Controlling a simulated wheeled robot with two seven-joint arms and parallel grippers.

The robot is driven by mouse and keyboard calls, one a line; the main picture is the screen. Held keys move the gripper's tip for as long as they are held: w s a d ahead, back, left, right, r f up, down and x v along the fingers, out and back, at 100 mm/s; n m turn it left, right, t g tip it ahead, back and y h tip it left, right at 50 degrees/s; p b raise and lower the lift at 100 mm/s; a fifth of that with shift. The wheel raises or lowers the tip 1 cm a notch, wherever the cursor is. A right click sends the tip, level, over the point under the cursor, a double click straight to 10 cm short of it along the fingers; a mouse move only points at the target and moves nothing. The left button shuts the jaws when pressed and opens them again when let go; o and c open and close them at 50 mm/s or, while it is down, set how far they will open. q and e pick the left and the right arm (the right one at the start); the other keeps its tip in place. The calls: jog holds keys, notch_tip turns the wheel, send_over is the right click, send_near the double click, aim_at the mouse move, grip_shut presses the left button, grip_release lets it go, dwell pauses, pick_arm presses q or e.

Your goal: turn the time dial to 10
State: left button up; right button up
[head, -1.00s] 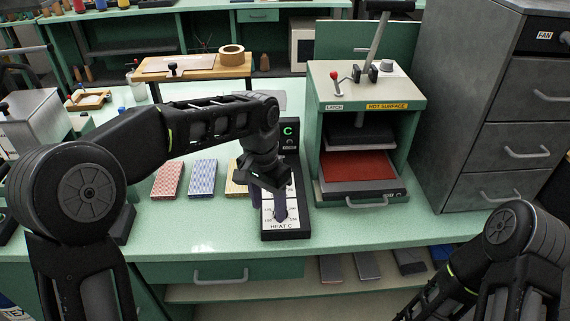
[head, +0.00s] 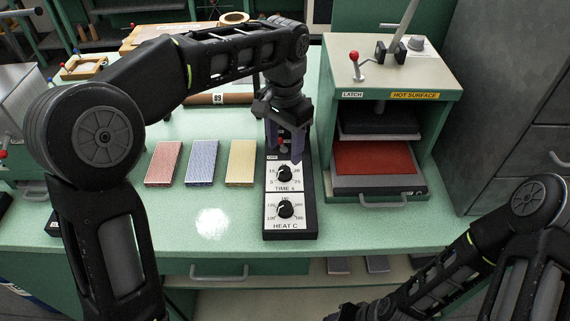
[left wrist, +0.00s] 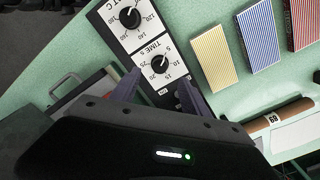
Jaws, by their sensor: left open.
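The time dial (head: 285,173) is a black knob on a white plate marked TIME s, on the dark control box (head: 309,222). It also shows upside down in the left wrist view (left wrist: 159,64), its white mark seeming to point near 5. The heat dial (head: 285,209) sits nearer the front edge. My left gripper (head: 286,148) is open and empty, pointing down over the back part of the box, just behind the time dial. Its purple fingers (left wrist: 158,92) stand apart, not around the knob. They hide the box's rear display. My right arm enters at lower right; its fingers do not show.
A press (head: 392,85) with a red pad and a hot surface label stands right of the box. Red, blue and yellow striped blocks (head: 202,163) lie to the left. A brown roll (head: 217,99) lies behind them.

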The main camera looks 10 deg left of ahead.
aim_at(285, 169)
pick_arm(q)
notch_tip(285, 169, down, 7)
jog(key=shift+f+p, duration=0.1)
jog(key=shift+p, duration=0.2)
jog(key=shift+c, duration=0.2)
grip_shut()
dwell(0.4)
